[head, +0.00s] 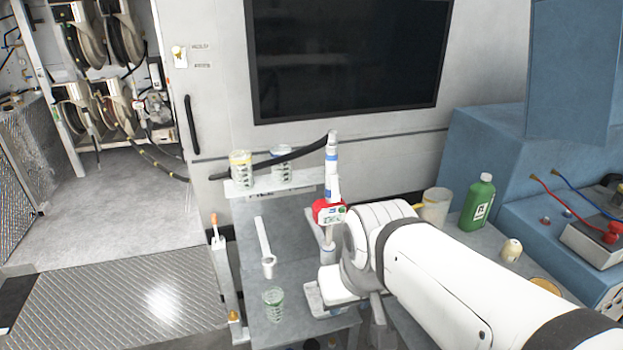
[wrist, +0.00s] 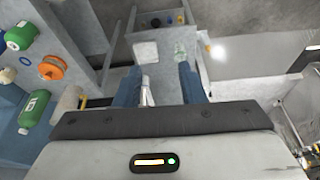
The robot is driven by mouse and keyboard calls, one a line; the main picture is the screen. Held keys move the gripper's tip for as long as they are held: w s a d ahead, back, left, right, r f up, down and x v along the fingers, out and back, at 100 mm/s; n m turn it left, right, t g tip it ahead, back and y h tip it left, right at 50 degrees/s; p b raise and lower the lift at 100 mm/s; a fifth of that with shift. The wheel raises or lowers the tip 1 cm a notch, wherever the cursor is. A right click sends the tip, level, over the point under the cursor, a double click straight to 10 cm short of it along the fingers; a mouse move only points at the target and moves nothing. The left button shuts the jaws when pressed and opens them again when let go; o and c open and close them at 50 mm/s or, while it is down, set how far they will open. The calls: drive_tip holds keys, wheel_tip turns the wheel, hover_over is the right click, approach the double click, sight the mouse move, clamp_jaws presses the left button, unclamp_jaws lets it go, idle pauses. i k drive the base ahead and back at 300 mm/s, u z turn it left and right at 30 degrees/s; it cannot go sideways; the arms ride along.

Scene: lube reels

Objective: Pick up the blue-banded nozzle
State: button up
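The blue-banded nozzle (head: 331,178) stands upright in the head view, with blue bands on its pale upper tube. A red body with a white display (head: 328,211) sits below the bands, and a black hose (head: 275,160) meets its top. My arm and wrist are just right of it and hide part of its lower end. My gripper (wrist: 159,70) shows two blue fingers set apart in the wrist view. A slim pale piece (wrist: 147,92) shows between them, nearer the left finger; I cannot tell whether it is the nozzle. The fingers are hidden in the head view.
A grey bench (head: 252,280) bears a pale long-handled piece (head: 264,240) and a clear cup (head: 273,303). Two banded jars (head: 241,170) stand on a white ledge. A green bottle (head: 477,203) and a pale mug (head: 435,206) stand to the right.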

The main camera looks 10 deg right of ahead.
sight(334, 217)
drive_tip(key=u, duration=0.05)
drive_tip(key=i, duration=1)
